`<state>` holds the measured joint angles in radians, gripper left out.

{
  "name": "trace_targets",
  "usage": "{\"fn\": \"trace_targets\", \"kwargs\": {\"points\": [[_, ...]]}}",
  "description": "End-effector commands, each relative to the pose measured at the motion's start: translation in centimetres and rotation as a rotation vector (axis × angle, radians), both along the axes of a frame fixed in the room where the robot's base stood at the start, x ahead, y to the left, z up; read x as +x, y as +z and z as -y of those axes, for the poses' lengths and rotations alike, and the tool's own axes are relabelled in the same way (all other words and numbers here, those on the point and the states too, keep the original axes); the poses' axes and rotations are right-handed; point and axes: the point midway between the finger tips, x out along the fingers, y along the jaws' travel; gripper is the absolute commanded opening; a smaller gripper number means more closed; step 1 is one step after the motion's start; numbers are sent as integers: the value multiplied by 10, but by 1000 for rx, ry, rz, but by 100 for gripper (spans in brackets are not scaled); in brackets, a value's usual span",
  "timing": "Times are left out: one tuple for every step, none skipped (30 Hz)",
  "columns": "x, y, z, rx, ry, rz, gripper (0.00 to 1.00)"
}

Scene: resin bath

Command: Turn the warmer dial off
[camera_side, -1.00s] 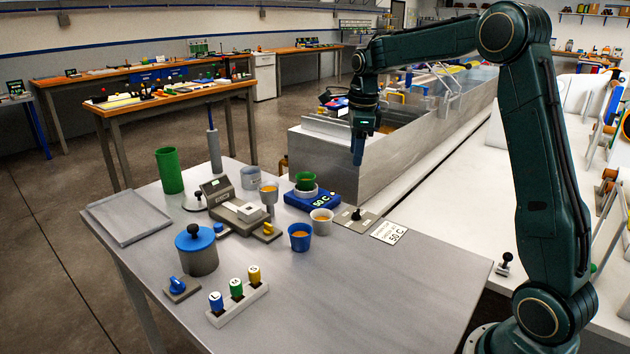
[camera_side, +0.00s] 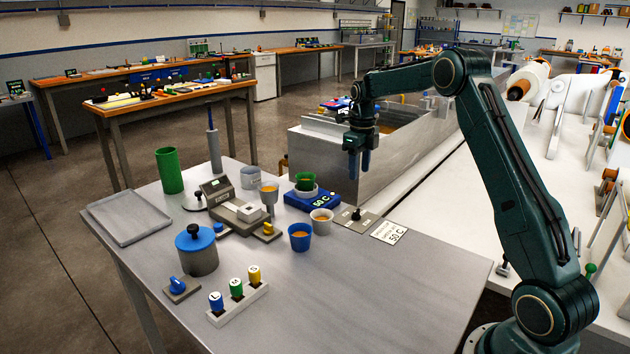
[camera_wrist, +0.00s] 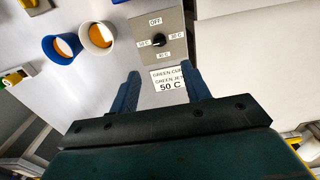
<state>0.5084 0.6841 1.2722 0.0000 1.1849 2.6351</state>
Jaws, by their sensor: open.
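The warmer dial (camera_side: 356,214) is a small black knob on a grey plate at the table's right edge. In the wrist view the dial (camera_wrist: 157,42) has OFF printed at the top and temperature labels to the left, right and below; where its pointer stands is hard to tell. The blue warmer (camera_side: 318,201) reads 50 C and carries a green cup (camera_side: 305,181). My gripper (camera_side: 359,174) is open and empty above and beyond the dial. In the wrist view my gripper (camera_wrist: 161,82) has its fingers apart, with the dial ahead of them.
A white card (camera_side: 389,232) marked 50 C lies right of the dial plate. A white cup (camera_side: 321,222) and a blue cup (camera_side: 300,237) stand left of it. The metal bath (camera_side: 330,160) rises behind. The table's front right is clear.

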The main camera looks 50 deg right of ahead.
Motion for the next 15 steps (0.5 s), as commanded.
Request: {"fn": "trace_targets", "kwargs": {"points": [[0,-5,0,2,1,-3,47],[0,-7,0,2,1,-3,47],[0,-11,0,2,1,-3,47],[0,-14,0,1,1,-3,47],[0,-18,0,2,1,-3,47],[-1,-23,-1,2,1,-4,47],[-1,-27,-1,2,1,-3,47],[-1,-31,-1,2,2,-4,47],[-1,-37,-1,2,2,-4,47],[-1,-42,-1,2,2,-3,47],[-1,-46,-1,2,2,-4,47],[-1,-52,-1,2,2,-4,47],[-1,-57,-1,2,2,-3,47],[-1,-61,-1,2,2,-4,47],[-1,-68,-1,2,2,-3,47]]}}
